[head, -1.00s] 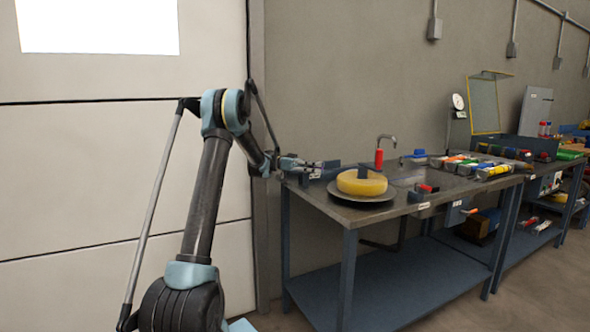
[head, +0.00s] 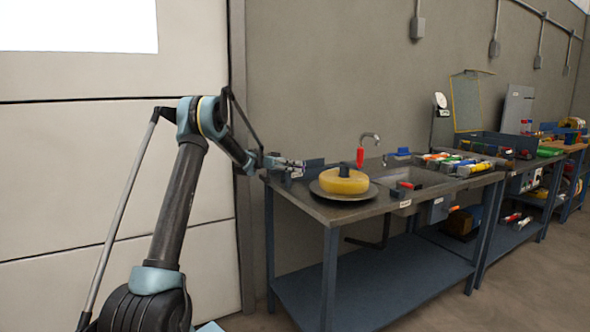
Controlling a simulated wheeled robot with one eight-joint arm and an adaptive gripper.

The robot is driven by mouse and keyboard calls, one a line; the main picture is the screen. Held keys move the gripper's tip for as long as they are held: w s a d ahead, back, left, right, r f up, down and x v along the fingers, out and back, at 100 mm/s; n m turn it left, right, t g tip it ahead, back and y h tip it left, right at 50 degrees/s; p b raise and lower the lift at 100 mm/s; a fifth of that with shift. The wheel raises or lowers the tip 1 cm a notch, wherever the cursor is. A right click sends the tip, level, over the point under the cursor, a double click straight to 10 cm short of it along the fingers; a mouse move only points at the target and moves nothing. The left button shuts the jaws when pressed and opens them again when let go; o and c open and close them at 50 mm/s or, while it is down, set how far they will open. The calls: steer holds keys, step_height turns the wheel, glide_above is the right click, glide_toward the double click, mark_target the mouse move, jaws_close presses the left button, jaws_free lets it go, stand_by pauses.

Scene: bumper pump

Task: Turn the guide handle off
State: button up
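Which part is the guide handle I cannot tell for sure. A red grip (head: 360,158) stands upright below a curved metal bar (head: 371,138) at the back of the workbench. A small dark handle with a red end (head: 410,185) lies at the bench's front edge. A thick yellow ring (head: 344,183) sits on a round grey plate (head: 326,195) near the left end, with a dark block over its middle. My gripper (head: 300,166) is over the bench's left end, left of the yellow ring and apart from the red grip. Its fingers are too small to read.
The workbench (head: 322,210) has blue legs and a lower shelf. Several coloured items (head: 460,164) lie toward its right. A dial gauge (head: 440,101) and a yellow-framed panel (head: 466,103) stand behind. A white panelled door (head: 90,200) is at the left. Open floor lies in front right.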

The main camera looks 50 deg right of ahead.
steer(key=shift+o, duration=0.9)
steer(key=shift+w+r, duration=0.1)
steer(key=shift+w, duration=0.15)
steer(key=shift+s, duration=0.15)
step_height(320, 180, up, 10)
steer(key=shift+f, duration=0.1)
